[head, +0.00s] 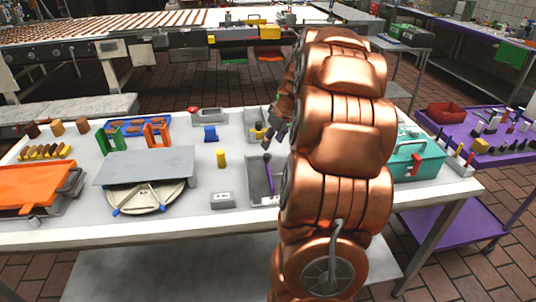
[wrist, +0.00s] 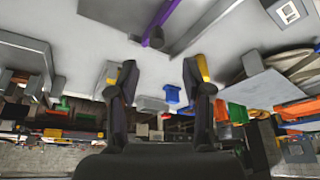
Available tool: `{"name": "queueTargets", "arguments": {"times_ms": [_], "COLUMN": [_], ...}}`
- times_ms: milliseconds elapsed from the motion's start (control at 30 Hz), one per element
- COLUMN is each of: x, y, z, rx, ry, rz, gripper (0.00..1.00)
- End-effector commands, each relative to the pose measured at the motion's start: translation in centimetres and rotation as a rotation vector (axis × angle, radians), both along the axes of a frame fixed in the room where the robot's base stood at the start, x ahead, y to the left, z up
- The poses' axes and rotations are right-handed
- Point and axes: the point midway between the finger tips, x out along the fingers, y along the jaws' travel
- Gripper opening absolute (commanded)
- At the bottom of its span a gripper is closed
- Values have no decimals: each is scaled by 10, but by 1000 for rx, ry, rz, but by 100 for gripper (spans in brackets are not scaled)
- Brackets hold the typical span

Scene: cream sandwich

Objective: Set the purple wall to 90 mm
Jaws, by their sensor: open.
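A purple bar (head: 269,173) lies lengthwise in a shallow grey tray (head: 254,200) near the table's front edge, partly hidden by my arm. I cannot tell for sure that it is the purple wall. A purple bar with a dark knob also shows at the top of the wrist view (wrist: 168,15). My gripper (head: 272,140) is just behind the tray's far end, apart from the bar. In the wrist view my gripper (wrist: 160,68) has its two dark fingers spread, with nothing between them. Any scale or size marks are too small to read.
A yellow cylinder (head: 221,159), a blue block (head: 210,134) and a small grey box (head: 222,200) stand left of the tray. A grey plate (head: 147,166) covers part of a round dish (head: 150,200). A teal box (head: 416,160) stands right of my arm.

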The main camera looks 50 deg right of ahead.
Motion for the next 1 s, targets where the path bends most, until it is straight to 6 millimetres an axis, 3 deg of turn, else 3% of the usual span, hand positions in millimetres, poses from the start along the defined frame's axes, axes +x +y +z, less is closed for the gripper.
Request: {"name": "queueTargets", "arguments": {"times_ms": [267, 700, 1000], "x": [5, 26, 29], "y": [-5, -6, -7], "z": [-14, -66, -73], "rx": [0, 0, -3], "ry": [1, 0, -3], "rz": [-1, -1, -2], "gripper": [50, 50, 50]}}
